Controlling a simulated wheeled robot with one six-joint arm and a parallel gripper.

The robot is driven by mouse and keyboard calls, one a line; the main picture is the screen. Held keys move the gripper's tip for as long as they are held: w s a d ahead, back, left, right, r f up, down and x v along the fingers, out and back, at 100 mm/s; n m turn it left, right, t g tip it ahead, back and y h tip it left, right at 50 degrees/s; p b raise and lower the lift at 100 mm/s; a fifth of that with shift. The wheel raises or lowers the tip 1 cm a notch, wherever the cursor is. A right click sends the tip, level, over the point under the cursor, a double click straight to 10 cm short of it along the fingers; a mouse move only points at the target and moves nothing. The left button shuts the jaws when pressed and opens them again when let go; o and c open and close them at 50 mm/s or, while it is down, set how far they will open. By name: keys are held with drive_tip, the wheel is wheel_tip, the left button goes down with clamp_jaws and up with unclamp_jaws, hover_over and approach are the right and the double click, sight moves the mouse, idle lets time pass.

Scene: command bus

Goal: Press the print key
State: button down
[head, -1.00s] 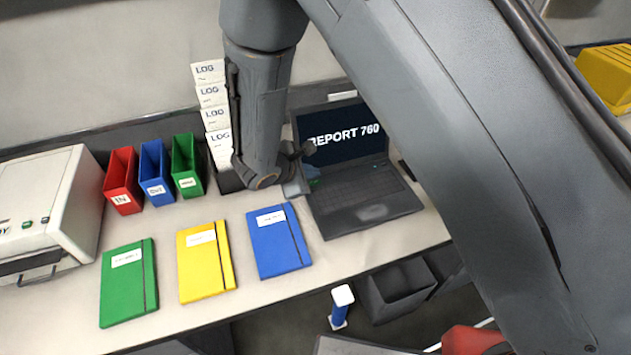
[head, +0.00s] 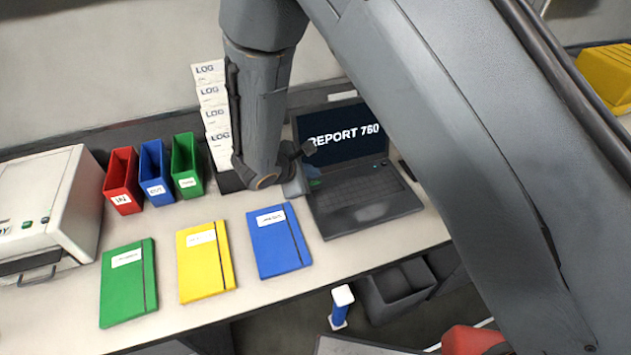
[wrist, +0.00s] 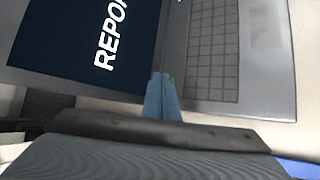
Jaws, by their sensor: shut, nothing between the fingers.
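The dark laptop (head: 385,215) stands open on the right of the desk, with "REPORT 760" on its screen (head: 345,135). My gripper (head: 313,176) is shut and empty at the left end of the keyboard, near the screen hinge, partly hidden by my arm. In the wrist view the gripper's blue fingers (wrist: 161,97) point at the strip between the laptop screen (wrist: 75,40) and the keyboard (wrist: 213,50). A small green mark (wrist: 172,79) shows right beside the fingertips. I cannot read a print label or tell whether the fingers touch anything.
Green (head: 128,285), yellow (head: 205,265) and blue (head: 280,245) folders lie along the desk front. Red, blue and green binders, a LOG paper rack (head: 213,105) and a white machine (head: 45,200) stand behind and left. Open bins (head: 395,295) are below the desk edge.

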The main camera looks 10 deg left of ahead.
sight(312, 185)
drive_tip(key=shift+f+b, duration=0.4)
drive_tip(key=shift+b, duration=0.2)
drive_tip(key=shift+f+b, duration=0.3)
drive_tip(key=shift+b, duration=0.1)
idle(0.7)
drive_tip(key=shift+r, duration=0.1)
drive_tip(key=shift+r+p, duration=0.3)
drive_tip(key=shift+r, duration=0.35)
wheel_tip(312, 185, up, 5)
drive_tip(key=shift+p, duration=1.25)
